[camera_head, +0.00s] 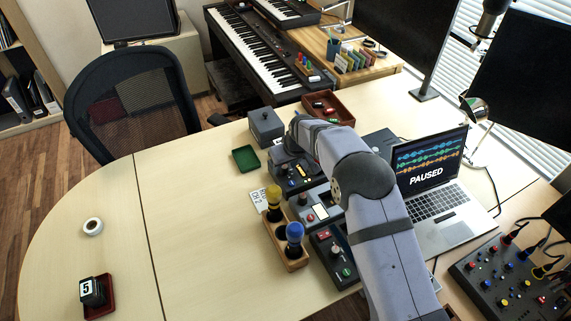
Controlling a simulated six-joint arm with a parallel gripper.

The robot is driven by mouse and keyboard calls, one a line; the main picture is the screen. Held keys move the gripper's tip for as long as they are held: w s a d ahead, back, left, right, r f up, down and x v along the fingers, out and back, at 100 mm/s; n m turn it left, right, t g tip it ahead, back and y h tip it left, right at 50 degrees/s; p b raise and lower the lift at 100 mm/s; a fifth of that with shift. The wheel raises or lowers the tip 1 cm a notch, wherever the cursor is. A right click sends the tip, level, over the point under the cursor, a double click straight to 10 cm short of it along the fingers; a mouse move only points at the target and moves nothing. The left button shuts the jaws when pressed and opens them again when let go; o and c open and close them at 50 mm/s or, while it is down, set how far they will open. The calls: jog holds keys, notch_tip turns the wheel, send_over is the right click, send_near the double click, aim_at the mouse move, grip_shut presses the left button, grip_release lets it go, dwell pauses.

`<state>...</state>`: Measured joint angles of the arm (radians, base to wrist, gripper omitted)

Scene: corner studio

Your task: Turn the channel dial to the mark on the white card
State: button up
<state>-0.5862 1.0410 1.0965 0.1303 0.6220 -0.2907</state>
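The white card (259,199) lies on the table left of the row of small devices. It has dark writing that looks like "CH" and more, too small to read surely. A dark device (294,178) with yellow and red marks stands right of the card's upper end. I cannot make out which dial is the channel dial or where it points. My arm reaches across from the bottom right, and its wrist end hangs over the back of this dark device. My gripper's fingers are not clearly visible there, so whether they are open or touching anything cannot be seen.
A grey device (319,214) and a dark box with buttons (345,271) stand nearer. A wooden holder (291,262) carries yellow-topped and blue-topped items. A grey box (266,126), green tray (246,158) and laptop (436,205) are close. The table's left is mostly clear.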

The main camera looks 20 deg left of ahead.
jog(key=shift+a+f, duration=0.1)
jog(key=shift+f, duration=0.1)
grip_shut()
dwell(0.3)
jog(key=m+t+h+b, duration=0.1)
jog(key=m+b, duration=0.1)
jog(key=m, duration=0.2)
jog(key=shift+a+f, duration=0.15)
jog(key=shift+a+m+h+b, duration=0.1)
jog(key=shift+m+h+b, duration=1)
jog(key=shift+m, duration=1)
jog(key=shift+s, duration=0.1)
